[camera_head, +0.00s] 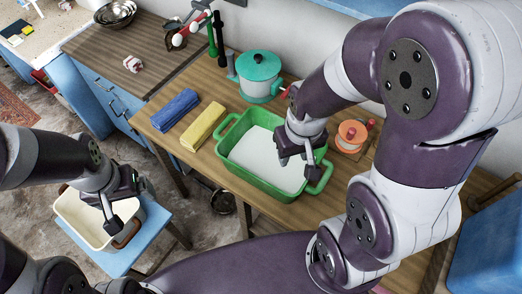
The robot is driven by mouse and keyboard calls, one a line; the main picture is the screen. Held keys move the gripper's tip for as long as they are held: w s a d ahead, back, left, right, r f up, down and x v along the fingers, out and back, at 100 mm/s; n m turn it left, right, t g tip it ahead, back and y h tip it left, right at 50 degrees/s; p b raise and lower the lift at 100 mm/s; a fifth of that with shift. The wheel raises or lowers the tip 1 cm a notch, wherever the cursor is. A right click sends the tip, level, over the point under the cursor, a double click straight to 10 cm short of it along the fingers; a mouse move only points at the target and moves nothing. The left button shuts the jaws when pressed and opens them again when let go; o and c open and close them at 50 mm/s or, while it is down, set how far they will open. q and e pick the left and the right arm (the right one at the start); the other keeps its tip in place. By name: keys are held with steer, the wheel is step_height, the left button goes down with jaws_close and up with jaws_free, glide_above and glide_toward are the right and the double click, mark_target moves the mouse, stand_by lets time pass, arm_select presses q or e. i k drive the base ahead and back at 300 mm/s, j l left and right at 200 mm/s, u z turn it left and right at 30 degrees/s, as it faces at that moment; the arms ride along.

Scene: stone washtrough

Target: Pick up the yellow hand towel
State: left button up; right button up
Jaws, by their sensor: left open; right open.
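The yellow hand towel (204,126) lies folded in a long narrow shape on the wooden table, just left of the green tub. A similar folded blue towel (175,109) lies beside it on its left. My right gripper (297,171) is open over the right part of the green tub (243,183), to the right of the yellow towel. My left gripper (120,219) is open at the lower left, over the cream bin and well away from the towel. Neither gripper touches the yellow towel.
The cream bin (78,213) stands on a blue stool (160,216). A white pot with a teal lid (260,76) stands behind the tub. An orange-topped container (351,134) stands to its right. Bare wood (197,161) shows in front of the towels.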

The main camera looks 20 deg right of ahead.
mark_target(210, 119)
steer(key=i+j+z, duration=0.15)
steer(key=j, duration=0.25)
steer(key=i+j+z, duration=0.1)
steer(key=j, duration=0.3)
steer(key=i+z, duration=0.1)
steer(key=z, duration=1.2)
